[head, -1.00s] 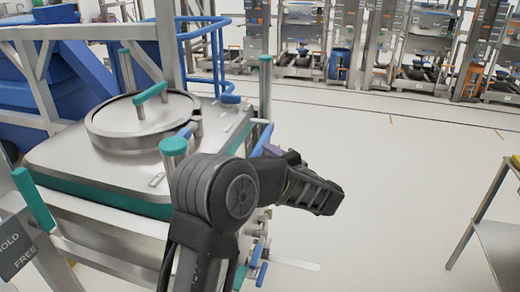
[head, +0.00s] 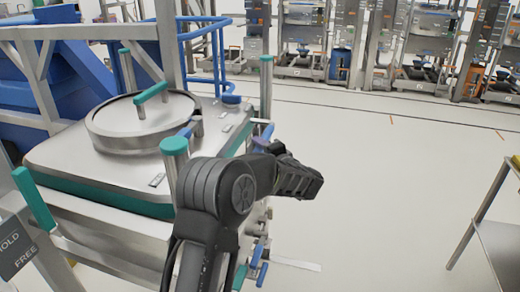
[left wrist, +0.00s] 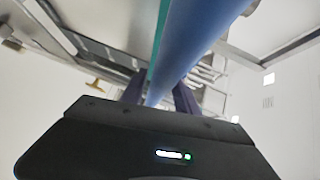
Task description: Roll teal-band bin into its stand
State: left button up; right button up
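The teal-band bin (head: 60,189) is a steel box with a teal band, a round lid with a teal handle (head: 151,93), and teal-capped posts. It stands at the left of the head view, seen from above. Contact cannot be told. The stand is not clearly identifiable. My right gripper is out of view.
A blue machine (head: 50,85) and blue rails (head: 210,30) lie behind the bin. A metal frame with a "HOLD FREE" sign (head: 17,248) is at the lower left. A steel table (head: 500,245) stands at the right. The floor (head: 390,170) between is clear. Racks line the back.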

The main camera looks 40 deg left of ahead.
pick_arm(q)
grip_shut()
dwell(1.1)
